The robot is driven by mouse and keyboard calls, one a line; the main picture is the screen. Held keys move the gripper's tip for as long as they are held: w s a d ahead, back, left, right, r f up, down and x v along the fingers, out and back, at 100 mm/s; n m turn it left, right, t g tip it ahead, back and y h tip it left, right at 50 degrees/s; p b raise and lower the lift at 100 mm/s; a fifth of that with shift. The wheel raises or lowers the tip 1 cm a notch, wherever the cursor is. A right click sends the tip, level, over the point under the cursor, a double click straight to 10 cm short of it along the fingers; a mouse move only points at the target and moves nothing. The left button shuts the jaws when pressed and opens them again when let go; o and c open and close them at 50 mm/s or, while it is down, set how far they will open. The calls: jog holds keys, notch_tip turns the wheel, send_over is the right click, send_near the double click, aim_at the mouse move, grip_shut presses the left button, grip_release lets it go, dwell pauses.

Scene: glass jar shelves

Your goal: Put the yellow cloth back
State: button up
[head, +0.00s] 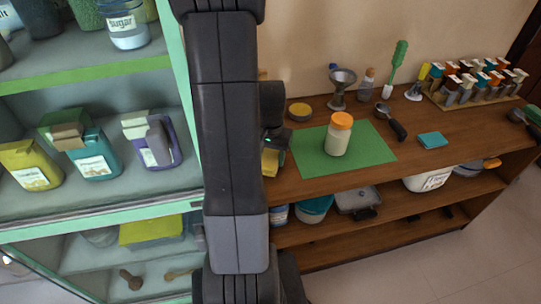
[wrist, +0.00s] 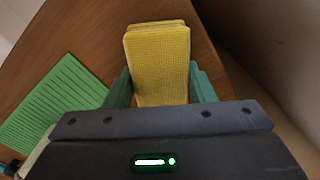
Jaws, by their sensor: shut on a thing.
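The yellow cloth (wrist: 158,45) is a folded, textured block held between the two teal fingers of my gripper (wrist: 160,82) in the wrist view. In the head view the cloth (head: 270,162) shows partly behind my arm, at the left end of the wooden counter (head: 300,187). My gripper (head: 275,140) is shut on it and mostly hidden by my arm there. I cannot tell whether the cloth touches the counter.
A jar with an orange lid (head: 339,135) stands on a green mat (head: 375,152). A teal folded cloth (head: 432,140), black-handled tool (head: 396,126), funnel (head: 341,85) and spice rack (head: 460,101) are farther right. A glass-fronted cabinet (head: 172,60) with jars stands left.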

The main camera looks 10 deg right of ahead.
jog(key=shift+f+b, duration=0.35)
jog(key=shift+f, duration=0.1)
dwell(0.3)
jog(key=o, duration=1)
jog(key=shift+c, duration=0.2)
jog(key=shift+r, duration=0.15)
jog(key=shift+r+p, duration=3.1)
jog(key=shift+r, duration=0.8)
notch_tip(320, 180, up, 14)
